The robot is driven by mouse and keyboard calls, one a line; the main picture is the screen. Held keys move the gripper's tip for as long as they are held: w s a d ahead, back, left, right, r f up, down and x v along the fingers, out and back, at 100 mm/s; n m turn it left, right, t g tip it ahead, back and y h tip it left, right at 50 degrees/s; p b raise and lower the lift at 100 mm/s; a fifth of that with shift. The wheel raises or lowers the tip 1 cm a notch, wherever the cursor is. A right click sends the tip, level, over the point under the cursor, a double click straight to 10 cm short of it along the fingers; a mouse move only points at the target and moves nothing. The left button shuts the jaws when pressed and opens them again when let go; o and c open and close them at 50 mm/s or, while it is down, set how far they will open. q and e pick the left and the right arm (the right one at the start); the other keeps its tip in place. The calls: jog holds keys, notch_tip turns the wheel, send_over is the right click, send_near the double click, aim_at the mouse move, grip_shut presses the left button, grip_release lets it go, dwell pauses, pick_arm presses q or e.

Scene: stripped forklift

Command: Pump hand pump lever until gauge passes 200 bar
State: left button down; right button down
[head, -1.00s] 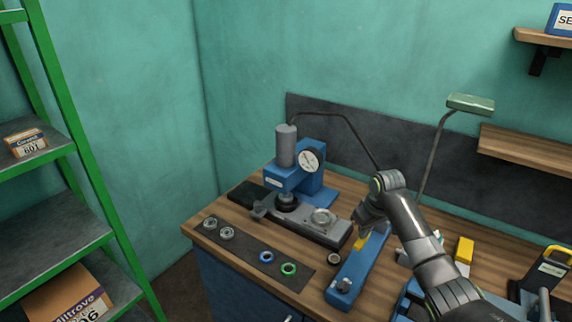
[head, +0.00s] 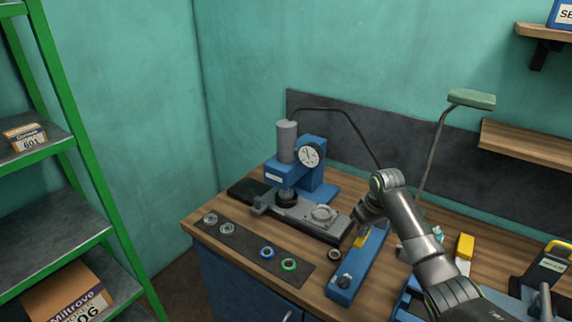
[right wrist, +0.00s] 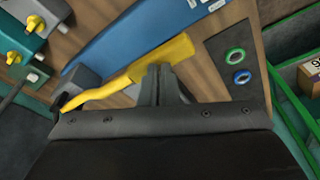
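The blue hand pump (head: 346,282) lies on the wooden bench, with its yellow lever (head: 361,239) low at its far end. In the right wrist view the lever (right wrist: 128,80) crosses diagonally beyond my fingers. My right gripper (head: 366,216) is above the lever; its fingers (right wrist: 158,72) are close together, with their tips at the lever and apparently touching it. I see no part of the lever clamped between them. The round white gauge (head: 309,155) is on the blue press (head: 318,180); its needle is too small to read. My left gripper is out of view.
A dark mat (head: 240,243) holds metal rings, a blue ring (head: 267,252) and a green ring (head: 289,265). A grey fixture (head: 305,217) sits under the press. A yellow-topped block (head: 465,246) and a lamp (head: 471,99) are to the right. Green shelving (head: 92,190) stands left.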

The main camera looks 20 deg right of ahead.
aim_at(362, 241)
jog(key=b+x, duration=0.1)
jog(key=x, duration=0.1)
jog(key=s+x, duration=0.1)
jog(key=x, duration=0.2)
jog(key=shift+d+f+b, duration=0.1)
jog(key=shift+d+b, duration=0.05)
jog(key=shift+b, duration=0.2)
notch_tip(362, 241, up, 4)
jog(key=p, duration=0.4)
jog(key=shift+w+d, duration=0.15)
jog(key=shift+w, duration=0.05)
jog(key=v, duration=0.3)
jog(key=shift+w+r+b, duration=0.25)
jog(key=shift+w+b, duration=0.05)
jog(key=shift+b, duration=0.1)
jog(key=shift+r, duration=0.5)
